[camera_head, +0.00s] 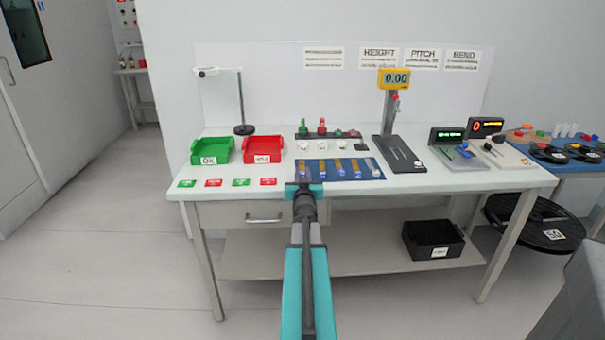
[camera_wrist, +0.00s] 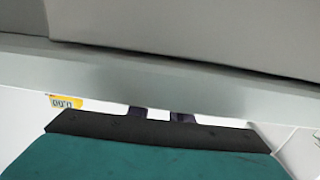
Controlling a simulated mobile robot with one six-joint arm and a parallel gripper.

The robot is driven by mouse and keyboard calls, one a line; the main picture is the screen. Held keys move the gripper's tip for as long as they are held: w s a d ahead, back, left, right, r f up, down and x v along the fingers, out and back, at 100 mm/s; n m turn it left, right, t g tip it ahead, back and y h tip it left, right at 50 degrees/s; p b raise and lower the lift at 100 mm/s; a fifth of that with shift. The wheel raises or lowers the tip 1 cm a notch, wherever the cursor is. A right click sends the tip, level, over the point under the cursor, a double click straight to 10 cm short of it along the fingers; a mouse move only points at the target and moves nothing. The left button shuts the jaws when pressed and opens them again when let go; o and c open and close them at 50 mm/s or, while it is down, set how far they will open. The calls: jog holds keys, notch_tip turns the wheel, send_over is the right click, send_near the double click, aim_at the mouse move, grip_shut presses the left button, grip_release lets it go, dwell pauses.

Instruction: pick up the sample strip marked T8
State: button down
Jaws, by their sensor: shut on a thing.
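A blue mat (camera_head: 348,178) lies near the front edge of the workbench, with several narrow sample strips (camera_head: 340,168) side by side on it. Their marks are too small to read, so I cannot tell which is T8. My gripper (camera_head: 304,185) is at the mat's front left corner, close to the leftmost strip. It is shut on a thin thing that looks like a sample strip, mostly hidden by the jaws. In the wrist view, only the dark fingers (camera_wrist: 160,115) show past my gripper's body. The held piece cannot be made out there.
A green OK bin (camera_head: 213,158) and a red bin (camera_head: 263,156) stand left of the mat. A gauge with a yellow display (camera_head: 394,79) stands at right. The drawer (camera_head: 262,215) is below the bench top. A black crate (camera_head: 433,245) sits on the lower shelf.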

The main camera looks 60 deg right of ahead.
jog(key=shift+r, duration=0.15)
jog(key=shift+r+p, duration=0.5)
jog(key=shift+r, duration=1.05)
jog(key=shift+s+a+r, duration=0.15)
jog(key=shift+s+r, duration=0.1)
jog(key=shift+r, duration=0.05)
jog(key=s+a+p, duration=0.4)
jog(key=s+p, duration=0.2)
jog(key=s, duration=0.3)
jog(key=shift+a+r, duration=0.2)
jog(key=shift+r, duration=0.2)
jog(key=p, duration=0.3)
jog(key=shift+s+a+r, duration=0.1)
jog(key=shift+s+a, duration=0.05)
jog(key=shift+s, duration=0.25)
jog(key=shift+s+p, duration=0.1)
jog(key=shift+p, duration=0.55)
